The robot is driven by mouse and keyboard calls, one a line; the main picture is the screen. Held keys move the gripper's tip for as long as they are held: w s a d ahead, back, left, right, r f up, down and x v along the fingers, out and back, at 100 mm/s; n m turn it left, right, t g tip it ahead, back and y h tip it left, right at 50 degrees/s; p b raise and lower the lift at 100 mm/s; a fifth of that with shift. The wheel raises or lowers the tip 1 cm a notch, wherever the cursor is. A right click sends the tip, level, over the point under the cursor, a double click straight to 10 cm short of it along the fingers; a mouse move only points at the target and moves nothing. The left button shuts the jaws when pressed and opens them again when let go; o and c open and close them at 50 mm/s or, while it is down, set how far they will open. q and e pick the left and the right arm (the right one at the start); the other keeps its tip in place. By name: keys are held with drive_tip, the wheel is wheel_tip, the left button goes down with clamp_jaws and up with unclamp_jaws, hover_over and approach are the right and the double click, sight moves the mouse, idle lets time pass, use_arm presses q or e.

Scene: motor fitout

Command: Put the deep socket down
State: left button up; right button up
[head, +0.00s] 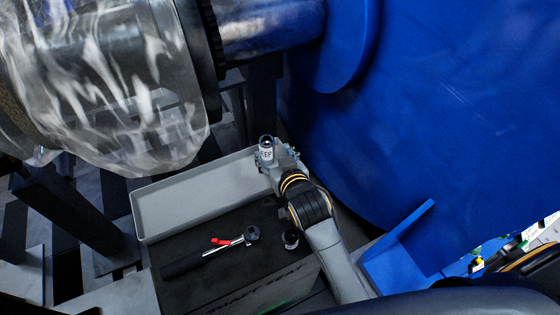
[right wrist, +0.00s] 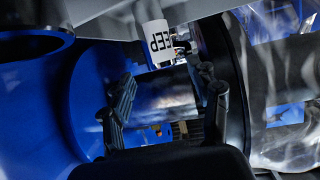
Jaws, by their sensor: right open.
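The deep socket (head: 266,149) is a small metal cylinder with a white lettered band. It looks upright at the right end of the grey tray (head: 190,204), beside my right gripper (head: 283,158). In the right wrist view the socket's labelled band (right wrist: 158,42) shows at the top, upside down. There the two dark fingers of my right gripper (right wrist: 166,105) are spread with a gap between them, and nothing is gripped. Whether a finger touches the socket cannot be told. The socket's base is partly hidden. My left gripper is not in view.
A dark case top (head: 225,284) in front of the tray holds a ratchet (head: 220,248), a red item (head: 221,241) and a small dark cylinder (head: 291,239). A large blue housing (head: 430,110) stands at right; a plastic-wrapped motor part (head: 100,80) hangs at upper left. The tray's left part is empty.

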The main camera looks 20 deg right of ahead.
drive_tip(key=v, duration=0.5)
drive_tip(key=shift+s, duration=0.15)
idle(0.3)
